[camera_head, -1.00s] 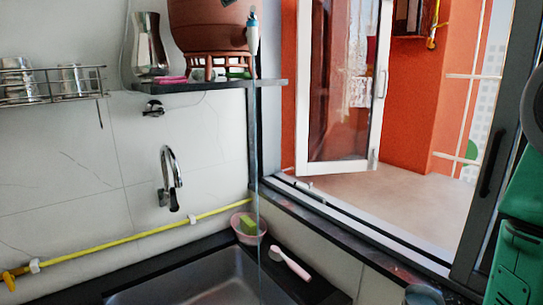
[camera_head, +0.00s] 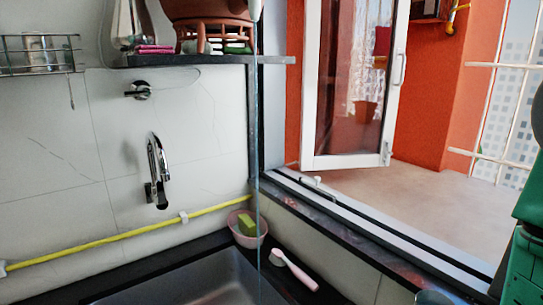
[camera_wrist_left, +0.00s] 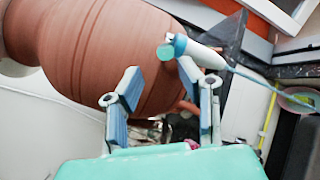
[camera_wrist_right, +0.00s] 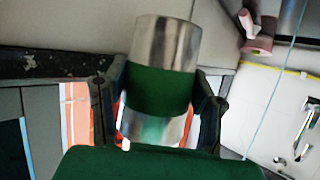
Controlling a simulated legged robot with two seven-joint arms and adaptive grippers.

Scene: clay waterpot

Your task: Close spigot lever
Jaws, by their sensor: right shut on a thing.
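The clay waterpot (camera_head: 210,9) stands on the wall shelf, its top cut off in the head view. Its white and teal spigot (camera_wrist_left: 190,50) shows in the left wrist view. A thin water stream (camera_head: 257,150) runs down from the spigot toward the sink. My left gripper (camera_wrist_left: 172,78) is open and empty below the pot (camera_wrist_left: 95,50), with the spigot just beyond its right fingertip; whether they touch is unclear. It is out of the head view. My right gripper (camera_wrist_right: 158,88) is shut on a steel cup (camera_wrist_right: 165,43) that shows a green band.
The sink (camera_head: 185,285) lies below the stream. A pink bowl (camera_head: 238,237) with a sponge and a pink brush (camera_head: 295,270) sit on its edge. The shelf (camera_head: 190,60) and window frame (camera_head: 252,110) border the pot. A wire rack (camera_head: 40,55) hangs at left.

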